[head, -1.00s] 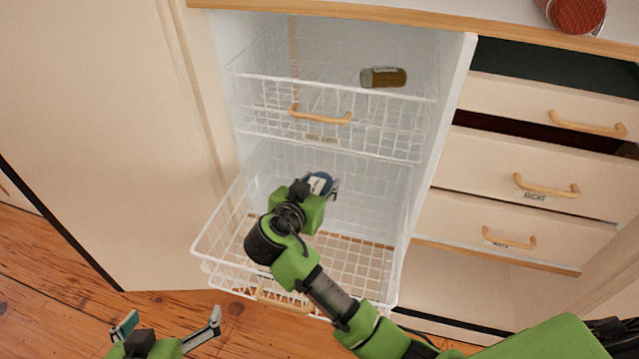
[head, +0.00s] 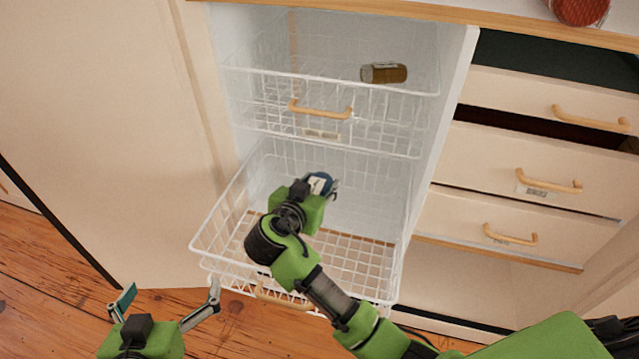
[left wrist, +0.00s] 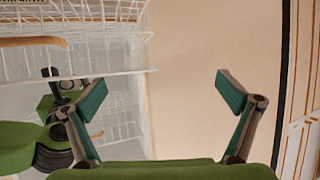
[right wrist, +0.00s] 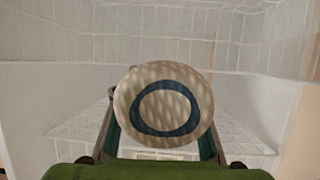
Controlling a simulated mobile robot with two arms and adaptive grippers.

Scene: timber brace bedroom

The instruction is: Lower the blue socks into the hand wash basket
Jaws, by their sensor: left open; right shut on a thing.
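The blue socks (head: 320,183) are a roll with a pale label, held in my right gripper (head: 327,190). In the right wrist view the socks (right wrist: 165,105) show a round beige end with a blue ring, between the two fingers. They are over the pulled-out lower wire basket (head: 350,258), toward its back; their height above its floor is hard to tell. My right forearm crosses the basket's front rim. No readable label shows which basket is hand wash. My left gripper (head: 168,292) is open and empty, in front of the lower basket at the left.
An upper wire basket (head: 270,125) with a wooden handle holds a brown roll (head: 384,73). A pale panel (head: 120,130) stands left. Drawers with wooden handles (head: 549,182) are at right. A red round thing (head: 582,10) sits on the top. Wooden floor (head: 60,270) is clear at lower left.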

